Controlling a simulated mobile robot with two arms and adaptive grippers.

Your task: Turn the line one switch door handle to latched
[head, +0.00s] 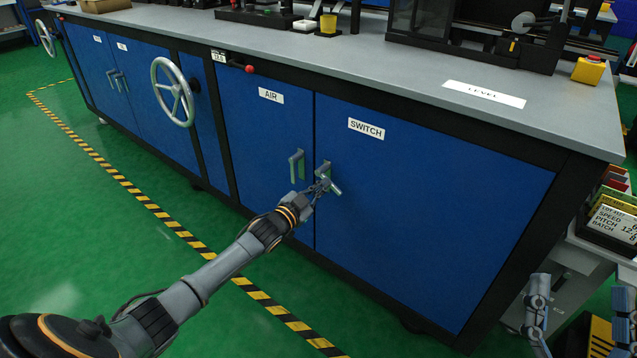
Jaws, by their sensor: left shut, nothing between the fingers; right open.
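The blue SWITCH door (420,215) is shut flush in the bench front, under its white label. Its grey handle (335,189) is near the door's left edge and slants down to the right, unlike the upright AIR handle. My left gripper (324,186) is shut at this handle with nothing between its fingers. Its fingers overlap the handle in the head view and hide part of it; I cannot tell whether they touch. My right gripper (581,288) is at the lower right, its fingers apart and empty, away from the door.
The AIR door (265,125) with its upright handle (297,166) is just left. A grey handwheel (174,92) and a red knob (249,69) are further left. The grey benchtop (340,55) overhangs the doors. The green floor (120,250) in front is open, with striped tape (130,187).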

